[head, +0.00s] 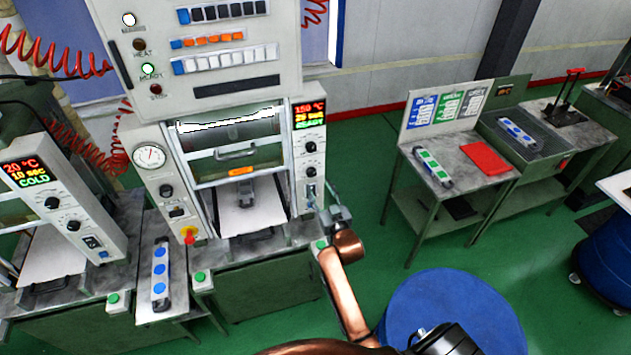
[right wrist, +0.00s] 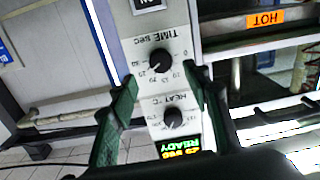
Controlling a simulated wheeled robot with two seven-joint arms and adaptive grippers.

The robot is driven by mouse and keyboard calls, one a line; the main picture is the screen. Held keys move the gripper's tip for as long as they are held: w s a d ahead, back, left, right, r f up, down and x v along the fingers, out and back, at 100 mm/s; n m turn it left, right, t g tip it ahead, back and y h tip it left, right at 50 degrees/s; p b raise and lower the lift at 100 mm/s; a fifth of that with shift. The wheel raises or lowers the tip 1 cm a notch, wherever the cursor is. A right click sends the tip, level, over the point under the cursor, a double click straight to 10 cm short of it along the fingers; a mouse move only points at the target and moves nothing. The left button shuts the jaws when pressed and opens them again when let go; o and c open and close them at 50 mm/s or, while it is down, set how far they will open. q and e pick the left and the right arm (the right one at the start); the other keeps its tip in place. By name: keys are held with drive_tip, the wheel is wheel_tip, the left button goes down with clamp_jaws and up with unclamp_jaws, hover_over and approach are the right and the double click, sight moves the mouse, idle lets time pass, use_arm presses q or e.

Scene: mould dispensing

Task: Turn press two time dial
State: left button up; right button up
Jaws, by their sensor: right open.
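Press two (head: 235,160) is the middle press, with its display (head: 309,115) reading 150 °C, 25 sec and READY. Below the display are two black dials, the heat dial (head: 311,147) and under it the time dial (head: 311,172). My right gripper (head: 335,212) is beside the lower right of the press panel. In the right wrist view the panel appears upside down. There the green fingers of my right gripper (right wrist: 163,77) are open and empty, with the time dial (right wrist: 159,62) just beyond their tips and the heat dial (right wrist: 173,118) between them. My left gripper is out of view.
Another press panel (head: 60,195) at the left reads 20 °C, 10 sec and COLD. A blue drum (head: 450,305) stands at the lower right. Workbenches with a red plate (head: 486,158) stand farther right, with open green floor before them.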

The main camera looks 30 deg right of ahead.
drive_tip(key=v, duration=0.6)
drive_tip(key=shift+f, duration=0.1)
idle(0.3)
